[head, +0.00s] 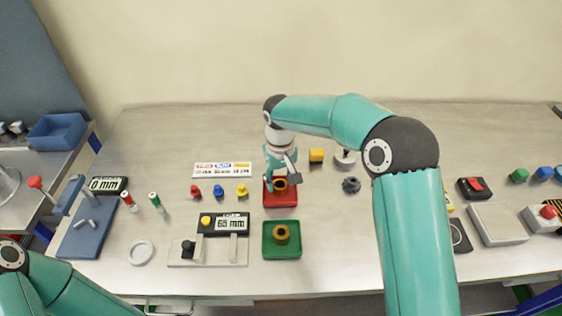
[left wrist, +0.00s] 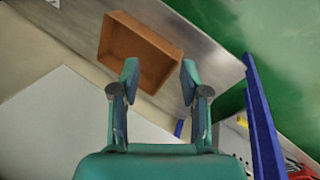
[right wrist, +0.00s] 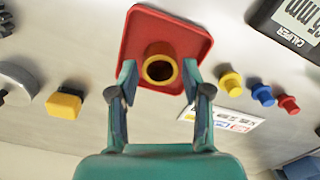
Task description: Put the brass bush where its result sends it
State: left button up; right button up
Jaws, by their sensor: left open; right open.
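One brass bush (head: 281,184) stands on the red tray (head: 268,198). In the right wrist view this bush (right wrist: 160,68) is upright, its bore facing me, on the red tray (right wrist: 188,38). My right gripper (head: 281,164) is open above it; the fingertips (right wrist: 159,76) show on either side of its near edge. A second brass bush (head: 281,232) stands in the green tray (head: 269,252). A caliper display (head: 222,222) reads about 65 mm. A label card (head: 222,170) has red, blue and yellow headings; its small print is unclear. My left gripper (left wrist: 158,88) is open and empty.
Red, blue and yellow pegs (head: 218,191) stand between card and caliper. A yellow block (head: 316,155) and dark knob (head: 351,185) lie right of the red tray. A white ring (head: 141,252) lies front left. A brown box (left wrist: 140,50) shows beyond my left fingers.

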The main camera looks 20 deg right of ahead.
notch_tip(320, 180, up, 9)
jog(key=shift+r+b, duration=0.2)
jog(key=shift+b, duration=0.1)
jog(key=shift+f, duration=0.1)
dwell(0.4)
